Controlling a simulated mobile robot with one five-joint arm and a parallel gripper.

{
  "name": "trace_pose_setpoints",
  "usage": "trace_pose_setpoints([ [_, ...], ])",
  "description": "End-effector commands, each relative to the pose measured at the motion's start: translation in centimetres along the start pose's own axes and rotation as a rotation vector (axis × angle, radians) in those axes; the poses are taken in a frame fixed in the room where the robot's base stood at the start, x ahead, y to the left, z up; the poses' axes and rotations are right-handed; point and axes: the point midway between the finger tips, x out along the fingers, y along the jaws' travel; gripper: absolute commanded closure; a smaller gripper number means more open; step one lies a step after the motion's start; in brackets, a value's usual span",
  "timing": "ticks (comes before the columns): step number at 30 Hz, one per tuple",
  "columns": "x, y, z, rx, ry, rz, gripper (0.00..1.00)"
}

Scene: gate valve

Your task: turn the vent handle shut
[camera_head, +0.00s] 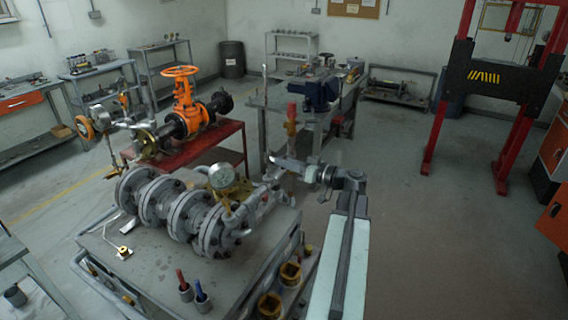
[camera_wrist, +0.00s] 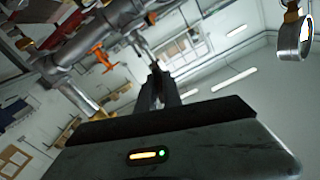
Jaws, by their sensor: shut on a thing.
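My gripper (camera_head: 275,162) reaches left from my arm to the small piping at the right end of the grey flanged pipe assembly (camera_head: 180,215). In the wrist view its fingers (camera_wrist: 155,72) are together at the end of a thin grey bar, which I take for the vent handle (camera_wrist: 142,46). The bar runs up to the grey pipe (camera_wrist: 115,25). The fingers hide the gripped part, and the handle's exact angle is unclear. A red upright lever (camera_head: 291,118) shows just behind my gripper; I cannot tell if it is joined to this piping.
A round gauge (camera_head: 221,175) stands close left of my gripper. The assembly rests on a grey cart with cups and tools at its front edge. An orange handwheel valve (camera_head: 182,95) stands on a red table behind. Open floor lies to the right.

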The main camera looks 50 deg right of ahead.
Motion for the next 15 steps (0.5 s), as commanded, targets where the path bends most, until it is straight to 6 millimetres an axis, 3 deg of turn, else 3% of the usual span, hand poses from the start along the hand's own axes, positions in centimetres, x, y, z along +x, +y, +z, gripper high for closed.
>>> trace_pose_setpoints([
  [15,-0.10,0.01,0.03,0.465,-0.001,0.001,1.00],
])
